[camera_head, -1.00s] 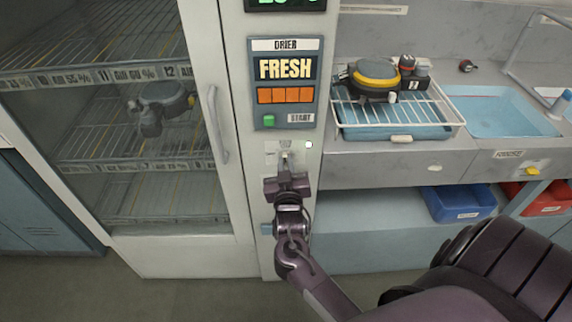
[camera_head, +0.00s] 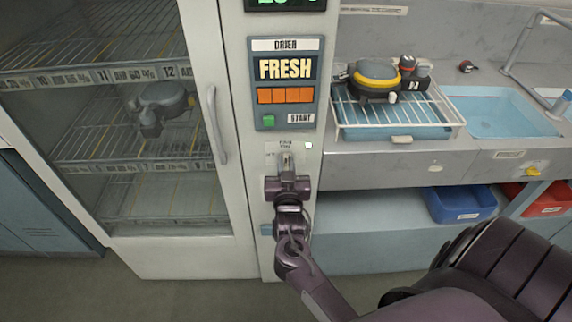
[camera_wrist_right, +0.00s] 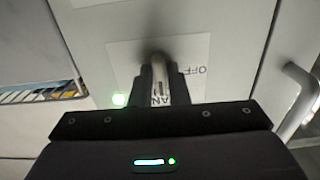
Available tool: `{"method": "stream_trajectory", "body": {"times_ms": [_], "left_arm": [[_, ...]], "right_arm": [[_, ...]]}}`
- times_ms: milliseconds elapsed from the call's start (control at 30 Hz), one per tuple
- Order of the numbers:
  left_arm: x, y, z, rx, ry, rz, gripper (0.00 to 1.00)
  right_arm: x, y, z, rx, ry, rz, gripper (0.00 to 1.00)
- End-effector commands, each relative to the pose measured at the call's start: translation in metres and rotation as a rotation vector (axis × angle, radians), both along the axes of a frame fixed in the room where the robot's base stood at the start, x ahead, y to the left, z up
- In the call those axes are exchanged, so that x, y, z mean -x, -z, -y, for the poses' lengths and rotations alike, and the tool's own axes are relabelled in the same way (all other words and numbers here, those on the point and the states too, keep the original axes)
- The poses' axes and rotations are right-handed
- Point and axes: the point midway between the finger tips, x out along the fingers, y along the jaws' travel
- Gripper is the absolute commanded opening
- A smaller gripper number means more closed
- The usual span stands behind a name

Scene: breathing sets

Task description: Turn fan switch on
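The fan switch (camera_wrist_right: 158,78) is a small metal lever on a pale label plate (camera_wrist_right: 115,62) on the drier's white panel. The wrist view shows part of the word FAN and OFF on the plate. My right gripper (camera_head: 286,160) is at the lever, below the START button. In the right wrist view its two dark fingers (camera_wrist_right: 160,88) stand close together with the lever between them. The fingers hide much of the lever. A small round lamp (camera_head: 309,145) beside the plate is lit; it looks green in the wrist view. My left gripper is out of view.
The drier's glass door (camera_head: 160,200) with its handle (camera_head: 217,125) is left of the panel. A counter with a wire rack (camera_head: 440,110) holding a breathing set, and a blue sink (camera_head: 500,112), is at right. Blue and red bins sit below.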

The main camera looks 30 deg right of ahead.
Motion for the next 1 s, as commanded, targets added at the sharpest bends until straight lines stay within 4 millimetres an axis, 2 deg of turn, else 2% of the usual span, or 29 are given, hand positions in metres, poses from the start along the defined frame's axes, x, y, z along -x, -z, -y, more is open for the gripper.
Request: {"method": "stream_trajectory", "body": {"times_ms": [33, 133, 467, 800, 1000], "left_arm": [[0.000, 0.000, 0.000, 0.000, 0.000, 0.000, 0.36], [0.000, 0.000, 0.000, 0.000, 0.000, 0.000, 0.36], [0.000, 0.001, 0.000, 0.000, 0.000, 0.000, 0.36], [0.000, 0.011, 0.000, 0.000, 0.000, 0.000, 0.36], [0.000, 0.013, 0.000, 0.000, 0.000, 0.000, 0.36]], "right_arm": [[0.000, 0.000, 0.000, -0.001, 0.000, -0.001, 0.22], [0.000, 0.000, 0.000, 0.001, 0.000, -0.001, 0.34], [0.004, 0.001, -0.002, 0.002, 0.000, -0.001, 0.34], [0.050, 0.003, -0.030, -0.001, 0.000, -0.003, 0.34], [0.065, 0.001, -0.040, 0.001, 0.000, -0.002, 0.34]]}}
